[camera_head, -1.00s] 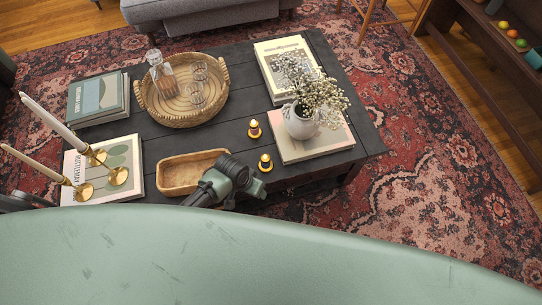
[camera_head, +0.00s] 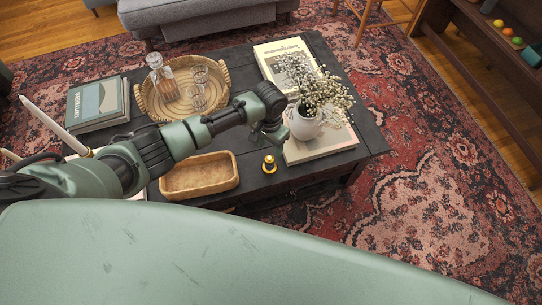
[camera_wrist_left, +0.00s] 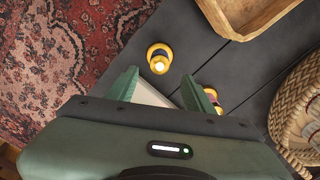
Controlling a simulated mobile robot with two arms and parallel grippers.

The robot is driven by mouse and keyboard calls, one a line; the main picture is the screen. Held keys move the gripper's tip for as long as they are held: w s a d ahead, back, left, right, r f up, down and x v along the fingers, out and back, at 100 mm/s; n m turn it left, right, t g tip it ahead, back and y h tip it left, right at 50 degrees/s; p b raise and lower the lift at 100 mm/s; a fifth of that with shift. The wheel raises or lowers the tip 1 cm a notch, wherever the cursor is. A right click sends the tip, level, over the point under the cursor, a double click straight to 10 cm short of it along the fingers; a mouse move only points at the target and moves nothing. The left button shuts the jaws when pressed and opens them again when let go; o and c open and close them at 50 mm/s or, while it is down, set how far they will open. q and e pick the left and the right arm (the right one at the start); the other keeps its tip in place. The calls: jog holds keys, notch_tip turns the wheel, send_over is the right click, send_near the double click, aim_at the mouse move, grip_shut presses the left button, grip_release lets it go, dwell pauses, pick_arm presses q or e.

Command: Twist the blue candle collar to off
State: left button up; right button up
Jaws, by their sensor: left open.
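Two small gold candles stand on the dark table. The front candle (camera_head: 269,163) is in plain sight in the head view, right of the wooden tray. In the left wrist view, it (camera_wrist_left: 159,59) has a bright top and a dark band, just beyond the fingertips. The rear candle (camera_wrist_left: 212,95) is partly covered by the right-hand finger there, and my arm hides it in the head view. I cannot tell which collar is blue. My left gripper (camera_wrist_left: 160,82) is open and empty above the table, pointing down. My right gripper is not in view.
A white flower vase (camera_head: 304,122) stands on a book (camera_head: 320,147) close to the right of my gripper. The wooden tray (camera_head: 200,176) lies to the left. A wicker basket (camera_head: 150,105) with a decanter and glasses is behind. A tall candlestick stands at far left.

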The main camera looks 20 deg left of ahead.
aim_at(270, 156)
pick_arm(q)
notch_tip(270, 156, down, 6)
jog(key=shift+f+b, duration=0.15)
jog(key=shift+b, duration=0.35)
grip_shut()
